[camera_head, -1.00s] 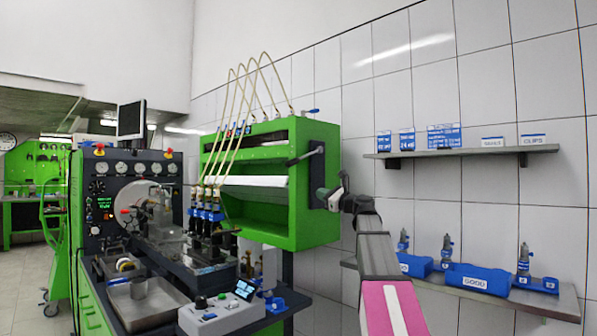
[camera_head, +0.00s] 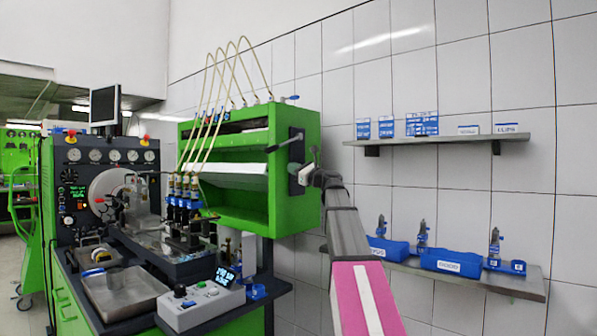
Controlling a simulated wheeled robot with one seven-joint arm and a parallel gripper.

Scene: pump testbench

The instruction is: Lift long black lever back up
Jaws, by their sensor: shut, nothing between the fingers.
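The long black lever (camera_head: 284,144) is on the right side of the green box (camera_head: 250,205). Its arm slants down to the left from a dark pivot near the box's upper right edge. My gripper (camera_head: 296,178) is shut and empty, close to the box's right side, just below the lever. Whether it touches the lever or the box cannot be told. The gripper is small in view, and its fingertips are hard to make out.
A shelf (camera_head: 440,141) with small blue and white boxes is on the wall at right. A lower shelf (camera_head: 510,283) carries blue bins (camera_head: 452,261). Hoses (camera_head: 240,55) arch above the green box. A control box (camera_head: 200,305) stands in front.

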